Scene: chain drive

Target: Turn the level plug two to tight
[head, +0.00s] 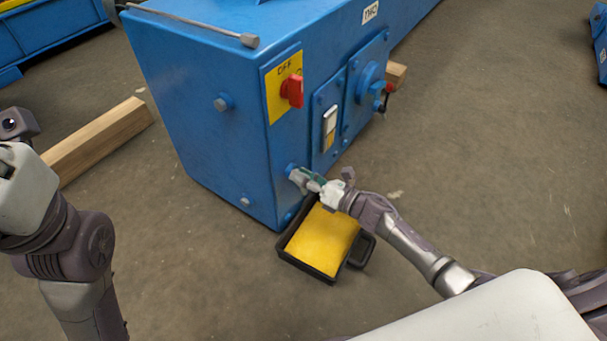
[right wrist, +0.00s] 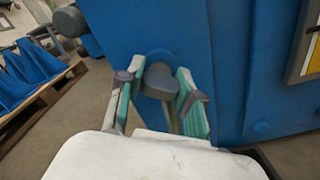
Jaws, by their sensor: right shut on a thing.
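The level plug (right wrist: 160,80) is a grey knob-like piece on a round blue boss low on the end of the blue housing (head: 190,110). My right gripper (head: 301,178) reaches it from the right. In the right wrist view its teal-padded fingers (right wrist: 160,92) stand either side of the plug and are shut on it. In the head view the fingers largely hide the plug, and its boss (head: 290,168) shows just beside them. How tight the plug is, I cannot tell. My left arm shows at the left edge; its fingers are out of view.
A black tray (head: 282,250) with a yellow inside lies on the floor below my right gripper. A red switch handle (head: 292,90) on a yellow OFF plate and a sight gauge (head: 329,128) are above. A grey rod (head: 195,24) lies on top.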

